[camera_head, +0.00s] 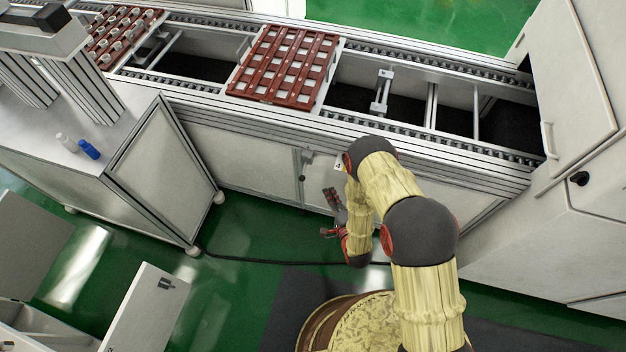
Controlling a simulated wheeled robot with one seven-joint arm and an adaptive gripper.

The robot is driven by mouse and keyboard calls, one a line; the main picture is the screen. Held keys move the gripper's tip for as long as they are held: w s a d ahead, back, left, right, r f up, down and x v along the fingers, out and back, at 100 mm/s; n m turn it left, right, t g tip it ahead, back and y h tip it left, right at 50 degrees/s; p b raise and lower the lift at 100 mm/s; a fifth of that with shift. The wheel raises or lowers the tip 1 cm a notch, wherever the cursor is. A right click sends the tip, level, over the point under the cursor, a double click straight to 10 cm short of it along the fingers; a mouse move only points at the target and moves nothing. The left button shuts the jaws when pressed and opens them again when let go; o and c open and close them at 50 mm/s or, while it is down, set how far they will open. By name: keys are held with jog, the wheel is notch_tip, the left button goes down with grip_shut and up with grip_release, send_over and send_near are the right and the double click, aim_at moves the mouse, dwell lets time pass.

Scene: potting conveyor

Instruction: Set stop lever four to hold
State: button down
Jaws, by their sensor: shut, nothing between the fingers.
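A small grey lever-like fitting (307,156) is on the front face of the conveyor (240,118), below its rail. A small yellow and white tag (340,166), which seems to read 4, is to its right and partly behind my arm. The fitting is too small to tell which setting it is in. My gripper (331,195) is shut and empty. It is below and slightly right of the fitting, apart from it in the picture, in front of the lower conveyor panel.
A red-brown slatted tray (262,88) sits on the conveyor, with another holding pots (100,50) at the far left. A bench with two small bottles (89,149) stands left. White cabinets (585,235) close off the right. A black cable (270,262) crosses the green floor.

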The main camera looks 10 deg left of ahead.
jog(key=shift+s+r, duration=0.15)
jog(key=b+x, duration=0.3)
jog(key=x, duration=0.7)
jog(key=shift+a, duration=0.15)
jog(key=shift+s+a+r+b, duration=0.2)
jog(key=shift+s+a+r, duration=0.05)
jog(key=shift+s+a, duration=0.4)
jog(key=shift+s+a+r+b, duration=0.15)
jog(key=shift+s+a+r, duration=0.15)
jog(key=shift+s+a, duration=0.35)
jog(key=shift+s+d, duration=0.1)
jog(key=shift+s+r+m+p, duration=0.1)
jog(key=shift+r+m+p, duration=0.2)
jog(key=shift+p, duration=0.15)
